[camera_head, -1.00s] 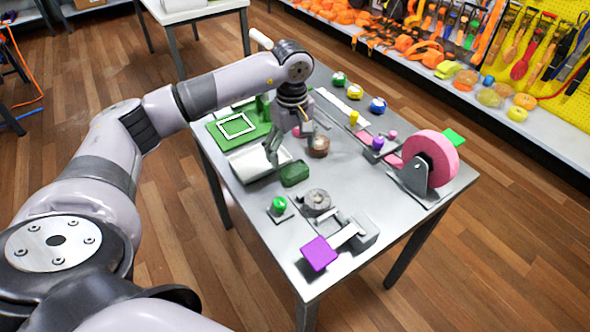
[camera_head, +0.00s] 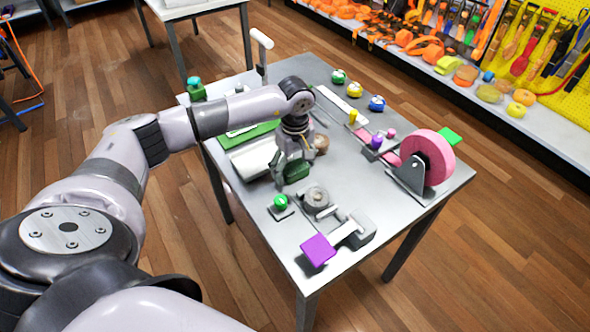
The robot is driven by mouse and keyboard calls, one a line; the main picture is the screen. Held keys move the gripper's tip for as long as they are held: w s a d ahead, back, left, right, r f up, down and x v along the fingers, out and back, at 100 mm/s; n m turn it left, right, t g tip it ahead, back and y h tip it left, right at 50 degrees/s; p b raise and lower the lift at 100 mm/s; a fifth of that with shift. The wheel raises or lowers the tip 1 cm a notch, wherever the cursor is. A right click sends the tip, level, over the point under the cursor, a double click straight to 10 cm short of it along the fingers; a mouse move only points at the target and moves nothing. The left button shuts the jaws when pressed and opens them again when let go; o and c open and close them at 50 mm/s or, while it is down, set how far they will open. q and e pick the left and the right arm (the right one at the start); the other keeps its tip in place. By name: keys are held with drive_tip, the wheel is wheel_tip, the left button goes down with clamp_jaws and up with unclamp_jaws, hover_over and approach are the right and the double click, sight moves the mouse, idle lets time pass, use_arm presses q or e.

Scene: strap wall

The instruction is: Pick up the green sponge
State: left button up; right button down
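The green sponge (camera_head: 297,173) is a dark green block on the grey table, toward its left-middle part. My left gripper (camera_head: 290,172) points down right at the sponge, with its fingers beside it and partly covering it. I cannot tell whether the fingers press on the sponge or stand open around it. The sponge appears to be at table height. My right gripper is not in view.
A white roll (camera_head: 252,158) lies close left of the sponge. A green button (camera_head: 280,202), a grey round part (camera_head: 316,197) and a purple plate (camera_head: 318,249) stand nearer the front. A pink wheel (camera_head: 441,158) stands at the right.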

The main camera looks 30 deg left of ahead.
sight(295, 166)
use_arm(q)
drive_tip(key=c, duration=0.6)
drive_tip(key=shift+r, duration=0.1)
wheel_tip(295, 166, up, 20)
drive_tip(key=b, duration=0.3)
